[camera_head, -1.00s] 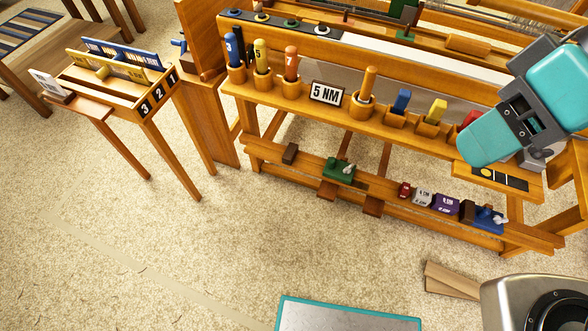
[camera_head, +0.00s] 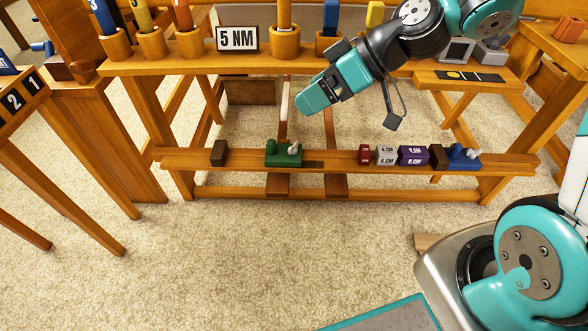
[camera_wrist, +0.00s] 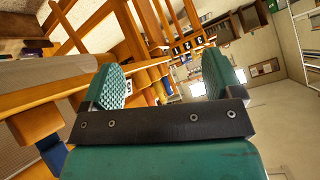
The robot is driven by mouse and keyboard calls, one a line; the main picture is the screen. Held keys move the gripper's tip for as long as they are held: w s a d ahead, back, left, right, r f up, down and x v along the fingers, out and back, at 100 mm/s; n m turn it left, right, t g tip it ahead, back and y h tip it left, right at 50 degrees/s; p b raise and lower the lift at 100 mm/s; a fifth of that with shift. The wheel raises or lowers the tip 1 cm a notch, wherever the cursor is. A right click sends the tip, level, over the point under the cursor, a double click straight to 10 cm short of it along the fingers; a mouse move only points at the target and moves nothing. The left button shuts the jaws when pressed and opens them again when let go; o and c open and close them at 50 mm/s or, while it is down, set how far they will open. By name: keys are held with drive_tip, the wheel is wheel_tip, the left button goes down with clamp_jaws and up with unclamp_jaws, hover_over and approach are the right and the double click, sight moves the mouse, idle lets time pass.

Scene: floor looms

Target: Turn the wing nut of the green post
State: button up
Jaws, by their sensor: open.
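A small green fixture (camera_head: 283,155) sits on the lower rail of the wooden loom in the head view. It has a rounded green stub on its left and a small pale grey, wing-like piece on its right. I cannot tell its exact shape at this size. My gripper (camera_head: 306,102) is above and slightly right of the fixture, apart from it. In the wrist view my gripper (camera_wrist: 163,80) shows two teal fingers spread wide with nothing between them. The green fixture is not visible in the wrist view.
A similar blue fixture (camera_head: 463,159) stands right on the same rail, beside a purple block (camera_head: 413,156), a grey block (camera_head: 386,155) and a red block (camera_head: 364,154). A brown block (camera_head: 219,153) stands left. The shelf above holds cups and a "5 NM" sign (camera_head: 237,39). Front floor is mostly clear.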

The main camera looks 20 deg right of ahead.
drive_tip(key=w+d+f+t+b, duration=0.1)
drive_tip(key=w+d+f+b, duration=0.15)
drive_tip(key=f, duration=0.35)
drive_tip(key=w+d+f+t+b, duration=0.1)
drive_tip(key=f+b, duration=0.3)
drive_tip(key=f, duration=0.1)
drive_tip(key=w+d+f+t+b, duration=0.1)
drive_tip(key=w+d+f+b, duration=0.1)
drive_tip(key=f+b, duration=0.3)
drive_tip(key=m+t+b, duration=0.2)
drive_tip(key=t+b, duration=0.2)
drive_tip(key=b, duration=0.3)
approach(294, 146)
drive_tip(key=shift+h, duration=0.4)
drive_tip(key=b+x, duration=0.5)
drive_tip(key=x, duration=0.4)
drive_tip(key=shift+a+r, duration=0.1)
drive_tip(key=shift+a, duration=0.1)
drive_tip(key=shift+w+a, duration=0.35)
drive_tip(key=shift+w, duration=0.15)
